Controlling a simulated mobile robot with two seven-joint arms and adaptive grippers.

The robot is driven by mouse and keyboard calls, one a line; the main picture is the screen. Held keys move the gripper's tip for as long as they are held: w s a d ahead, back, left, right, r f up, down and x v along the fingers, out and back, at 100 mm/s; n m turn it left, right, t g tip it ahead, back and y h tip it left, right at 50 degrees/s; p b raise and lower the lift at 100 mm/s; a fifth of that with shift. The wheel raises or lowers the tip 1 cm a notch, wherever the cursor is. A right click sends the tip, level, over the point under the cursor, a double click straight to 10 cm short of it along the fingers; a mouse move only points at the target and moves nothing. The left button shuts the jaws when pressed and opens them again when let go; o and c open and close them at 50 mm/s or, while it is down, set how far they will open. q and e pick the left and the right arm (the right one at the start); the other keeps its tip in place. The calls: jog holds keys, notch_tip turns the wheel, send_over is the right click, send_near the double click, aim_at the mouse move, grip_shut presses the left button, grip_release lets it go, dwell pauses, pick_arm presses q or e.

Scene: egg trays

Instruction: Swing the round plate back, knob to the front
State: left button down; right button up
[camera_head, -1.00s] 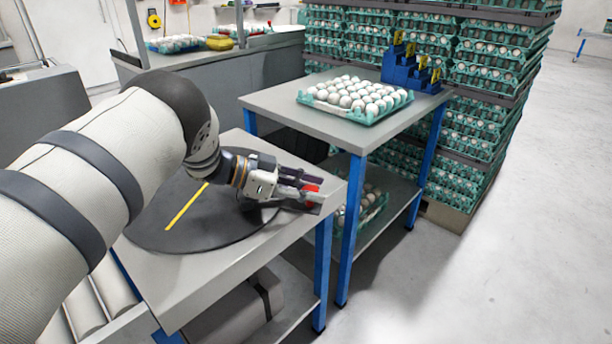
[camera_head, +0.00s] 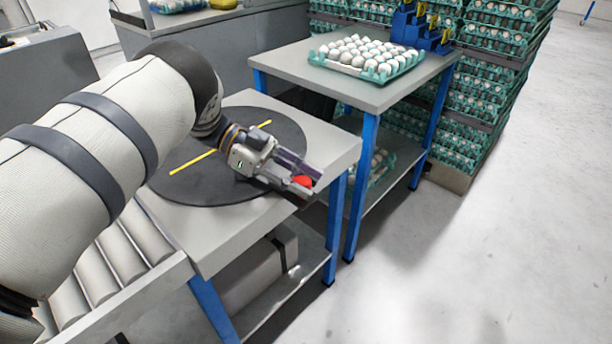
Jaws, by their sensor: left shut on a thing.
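The round plate (camera_head: 210,185) is a flat dark disc lying on the grey table, with a straight yellow stripe (camera_head: 192,163) across it. The stripe runs from lower left to upper right and passes behind my left wrist. A red knob (camera_head: 303,181) shows at the plate's right front side, near the table edge. My left gripper (camera_head: 299,180) reaches over the plate from the left and is shut on the red knob. Its fingers hide part of the knob and the plate rim. My right gripper is not in view.
A roller conveyor (camera_head: 105,270) adjoins the plate's table (camera_head: 180,225) at the front left. A second table (camera_head: 380,95) behind right carries a tray of white eggs (camera_head: 345,62) and blue holders (camera_head: 420,32). Stacked egg trays (camera_head: 490,70) stand behind it. The floor at right is clear.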

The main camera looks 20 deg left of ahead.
pick_arm(q)
jog(key=shift+s+a+f, duration=0.1)
jog(key=shift+s+f, duration=0.1)
jog(key=c, duration=1.2)
grip_release()
jog(key=shift+s, duration=0.1)
jog(key=shift+r, duration=0.1)
jog(key=shift+a+r, duration=0.2)
jog(key=shift+a, duration=0.2)
jog(key=v, duration=1.1)
jog(key=shift+a, duration=0.1)
